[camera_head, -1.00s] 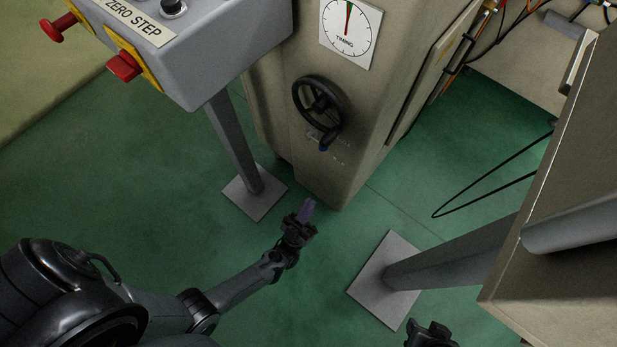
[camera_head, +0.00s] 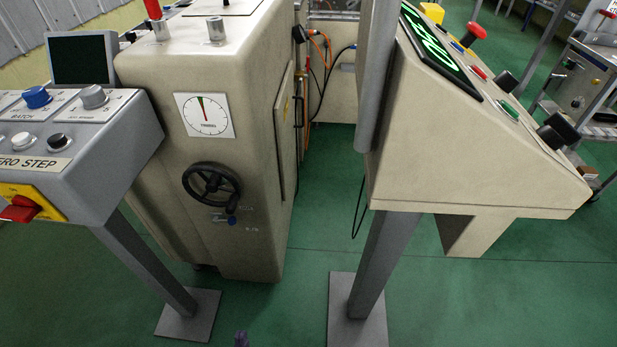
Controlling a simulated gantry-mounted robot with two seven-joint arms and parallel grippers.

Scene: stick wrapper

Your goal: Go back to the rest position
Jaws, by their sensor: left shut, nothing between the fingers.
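Only the purple fingertips of my left gripper (camera_head: 241,340) show, at the bottom edge of the head view. They are shut with nothing held, over the green floor and in front of the beige machine. The rest of my left arm is out of view below the frame. My right gripper is not in view.
The beige machine (camera_head: 255,150) with handwheel (camera_head: 212,182) and timing dial (camera_head: 205,115) stands ahead. A grey ZERO STEP control panel (camera_head: 110,195) is at left and a sloped console (camera_head: 450,160) at right, both on posts. Green floor (camera_head: 290,300) is clear between their post bases.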

